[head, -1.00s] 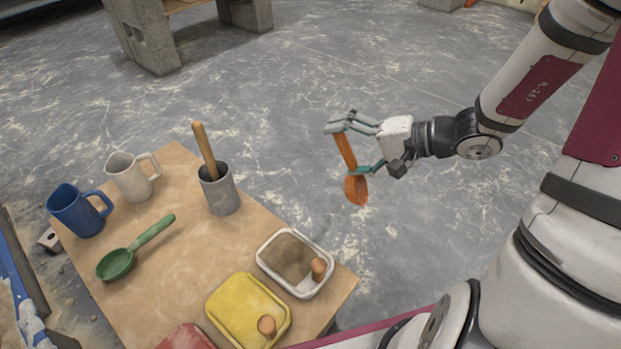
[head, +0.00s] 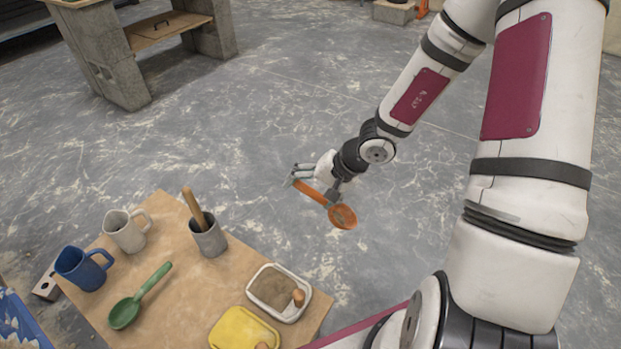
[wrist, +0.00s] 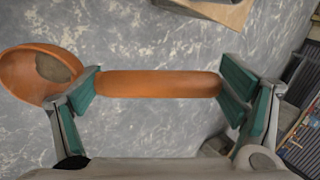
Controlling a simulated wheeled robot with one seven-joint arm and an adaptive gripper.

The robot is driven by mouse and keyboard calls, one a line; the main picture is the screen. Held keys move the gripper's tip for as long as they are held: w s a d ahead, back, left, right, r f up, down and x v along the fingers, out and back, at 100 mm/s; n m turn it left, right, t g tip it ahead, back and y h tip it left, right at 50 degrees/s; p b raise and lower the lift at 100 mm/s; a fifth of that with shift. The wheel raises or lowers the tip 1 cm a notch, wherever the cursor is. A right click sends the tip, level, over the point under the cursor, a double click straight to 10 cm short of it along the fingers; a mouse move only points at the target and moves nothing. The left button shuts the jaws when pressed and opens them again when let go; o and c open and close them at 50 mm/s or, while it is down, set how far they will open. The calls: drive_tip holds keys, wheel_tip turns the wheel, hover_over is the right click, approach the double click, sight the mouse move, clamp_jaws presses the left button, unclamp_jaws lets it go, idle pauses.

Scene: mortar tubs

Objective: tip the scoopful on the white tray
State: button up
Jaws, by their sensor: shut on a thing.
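My gripper (head: 314,191) is shut on an orange scoop (head: 343,217), held above the floor, up and to the right of the table in the head view. In the wrist view the scoop's handle (wrist: 158,84) spans between my two fingers, and its bowl (wrist: 25,78) lies outside the left finger. A patch of grey-brown material (wrist: 53,68) shows in the bowl. The white tray (head: 287,316) is at the table's right corner, with brown sandy material inside and a tan knob-like piece at its right end. The scoop is apart from the tray.
A yellow tub (head: 243,331) sits next to the tray. A grey cup (head: 211,240) with a wooden stick, a green scoop (head: 125,312), a white mug (head: 124,232) and a blue mug (head: 80,270) stand farther left. Concrete blocks (head: 108,60) are at the back.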

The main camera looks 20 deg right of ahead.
drive_tip(key=shift+s+a+r+g+h+p, duration=0.1)
drive_tip(key=shift+s+r+g+h+p, duration=0.25)
drive_tip(key=shift+s+p, duration=0.35)
drive_tip(key=shift+w, duration=0.15)
drive_tip(key=shift+p, duration=0.4)
drive_tip(key=shift+a+g+h+p, duration=0.1)
drive_tip(key=shift+g+h+p, duration=0.15)
drive_tip(key=shift+h+p, duration=0.1)
drive_tip(key=shift+g+h, duration=0.5)
drive_tip(key=shift+h, duration=0.1)
drive_tip(key=shift+w+f+g+h+b, duration=0.15)
drive_tip(key=shift+f+g+h+b, duration=0.2)
drive_tip(key=shift+h+b, duration=0.5)
drive_tip(key=shift+r+g+h+b, duration=0.1)
drive_tip(key=shift+g+h+b, duration=0.45)
drive_tip(key=shift+b, duration=0.45)
drive_tip(key=shift+r, duration=0.2)
